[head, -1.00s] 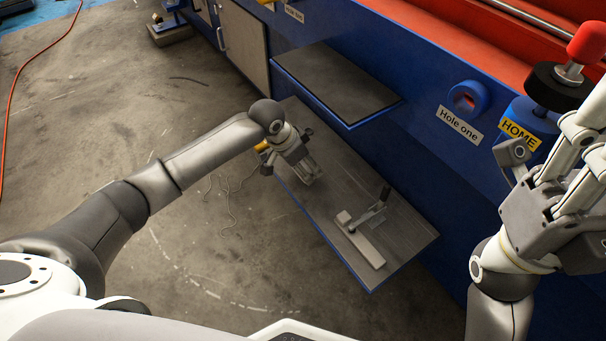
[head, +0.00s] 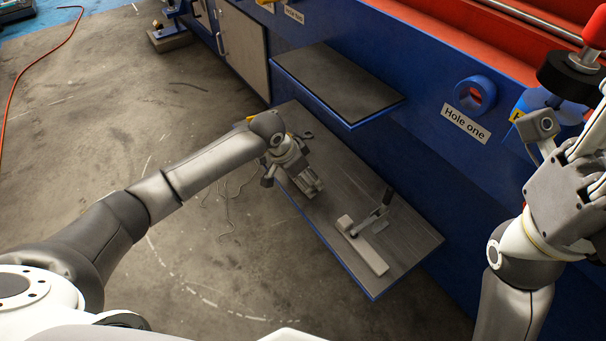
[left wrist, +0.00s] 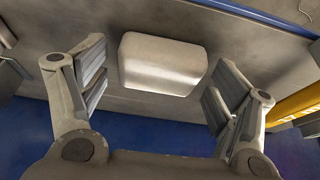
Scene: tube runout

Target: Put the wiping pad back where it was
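The wiping pad (left wrist: 162,64), a pale block with rounded corners, lies on the grey lower shelf (head: 405,237). In the left wrist view it sits between the spread fingers of my left gripper (left wrist: 160,88), with a gap on each side. In the head view my left gripper (head: 316,190) is low over the left part of that shelf and hides the pad. My right gripper (head: 592,145) is at the right edge, partly cut off. Its finger opening cannot be made out.
A metal stand with a dark lever (head: 365,248) lies on the lower shelf, right of my left gripper. An upper shelf (head: 335,82) juts out above. A blue ring (head: 474,95) labelled "Hole one" and a black knob (head: 570,78) with a red top are on the machine's right.

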